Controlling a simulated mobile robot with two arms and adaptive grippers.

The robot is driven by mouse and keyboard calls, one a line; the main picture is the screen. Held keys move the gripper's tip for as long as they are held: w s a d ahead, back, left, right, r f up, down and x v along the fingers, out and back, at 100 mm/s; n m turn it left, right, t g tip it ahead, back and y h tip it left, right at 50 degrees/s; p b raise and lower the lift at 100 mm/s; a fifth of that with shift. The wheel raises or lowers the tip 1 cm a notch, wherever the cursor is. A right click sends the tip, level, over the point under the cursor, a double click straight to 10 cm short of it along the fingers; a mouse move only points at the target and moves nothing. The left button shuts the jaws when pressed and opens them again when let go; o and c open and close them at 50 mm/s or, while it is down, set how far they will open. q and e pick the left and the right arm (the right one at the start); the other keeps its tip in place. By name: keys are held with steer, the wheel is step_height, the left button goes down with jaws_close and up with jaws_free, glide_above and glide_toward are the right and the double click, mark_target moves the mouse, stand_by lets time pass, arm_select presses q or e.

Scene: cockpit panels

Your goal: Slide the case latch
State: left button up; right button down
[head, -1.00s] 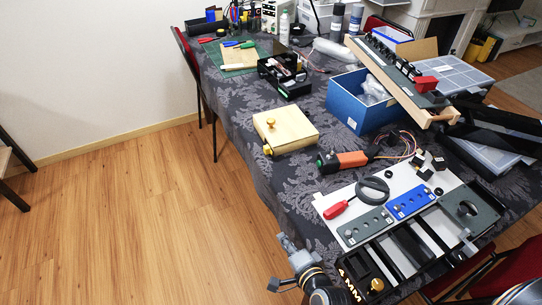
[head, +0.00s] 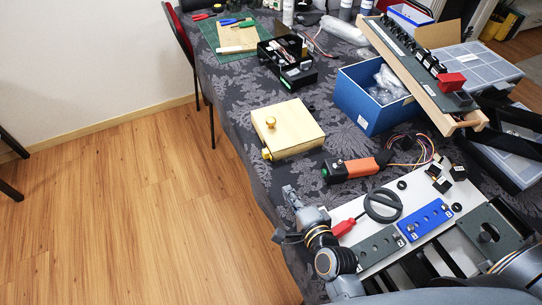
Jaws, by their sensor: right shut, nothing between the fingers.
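The case (head: 295,132) is a pale yellow box on the patterned tablecloth near the table's left edge. A yellow knob (head: 270,122) stands on its top. A second yellow knob (head: 266,154), which looks like the latch, sticks out low at its near left corner. My right gripper (head: 287,190) reaches in from the lower right, its tip pointing up toward the case. It is shut and empty, below the latch in the picture and apart from it. My left gripper is not in view.
An orange-and-black tool (head: 357,168) with wires lies right of my gripper. A white panel (head: 408,190) with a red-handled part and blue block is beside my arm. A blue box (head: 368,105) stands behind. Open floor lies left of the table.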

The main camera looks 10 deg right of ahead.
mark_target(276, 180)
steer(key=shift+s+a+r, duration=0.15)
steer(key=shift+s, duration=0.15)
steer(key=shift+w, duration=0.2)
steer(key=x, duration=0.9)
steer(key=shift+w, duration=0.25)
steer(key=w, duration=0.3)
steer(key=shift+w+a+p, duration=0.25)
steer(key=shift+p, duration=0.05)
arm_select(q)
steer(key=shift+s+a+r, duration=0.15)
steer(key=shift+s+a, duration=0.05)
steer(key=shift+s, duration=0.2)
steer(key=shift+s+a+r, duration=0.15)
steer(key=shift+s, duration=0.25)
arm_select(e)
steer(key=shift+w+f, duration=0.25)
steer(key=shift+w, duration=0.15)
